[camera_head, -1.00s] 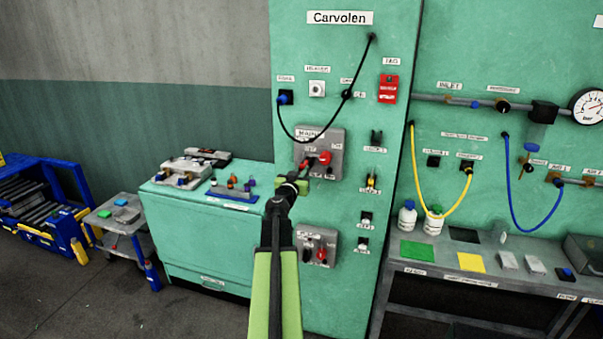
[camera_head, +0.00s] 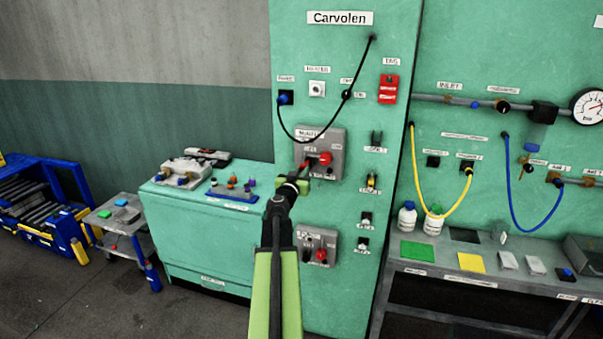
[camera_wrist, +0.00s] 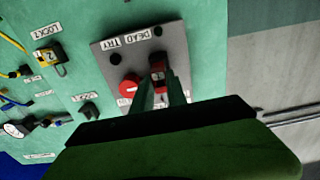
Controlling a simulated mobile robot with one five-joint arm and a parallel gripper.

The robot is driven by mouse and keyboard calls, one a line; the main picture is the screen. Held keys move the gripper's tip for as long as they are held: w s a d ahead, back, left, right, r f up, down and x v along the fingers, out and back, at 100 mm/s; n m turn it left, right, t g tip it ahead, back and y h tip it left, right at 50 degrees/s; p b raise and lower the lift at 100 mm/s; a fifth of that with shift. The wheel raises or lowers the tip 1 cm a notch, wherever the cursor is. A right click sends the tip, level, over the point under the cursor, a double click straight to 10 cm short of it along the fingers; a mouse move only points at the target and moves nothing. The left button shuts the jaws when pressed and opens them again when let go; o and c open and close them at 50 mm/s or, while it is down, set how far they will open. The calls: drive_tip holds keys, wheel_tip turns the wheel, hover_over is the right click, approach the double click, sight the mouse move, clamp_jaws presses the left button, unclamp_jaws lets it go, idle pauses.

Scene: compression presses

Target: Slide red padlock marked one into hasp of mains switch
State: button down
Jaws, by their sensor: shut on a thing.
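The mains switch (camera_head: 336,138) is a grey box on the green panel, with a red round knob (camera_head: 325,158). It also shows tilted in the wrist view (camera_wrist: 103,50), with the red knob (camera_wrist: 130,88) beside the fingers. My gripper (camera_wrist: 160,88) is shut on the small red padlock (camera_wrist: 157,76), which sits between the fingertips close in front of the box. In the head view my gripper (camera_head: 303,182) is at the box's lower left. The fingers partly hide the padlock and the hasp, so I cannot tell whether the shackle is in it.
A yellow padlock (camera_wrist: 50,56) marked 2 hangs on the panel near a LOCK label. A second grey switch box (camera_head: 318,246) is below. A black cable (camera_head: 279,120) loops above the mains switch. A green bench (camera_head: 200,235) with parts stands to the left.

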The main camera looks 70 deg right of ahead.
sight(304, 167)
drive_tip(key=shift+w+d, duration=0.15)
drive_tip(key=shift+d, duration=1.6)
drive_tip(key=c, duration=1.3)
unclamp_jaws()
drive_tip(key=shift+o, duration=0.2)
drive_tip(key=shift+a, duration=0.1)
drive_tip(key=a, duration=1.2)
drive_tip(key=shift+s, duration=0.35)
drive_tip(key=shift+w, duration=0.1)
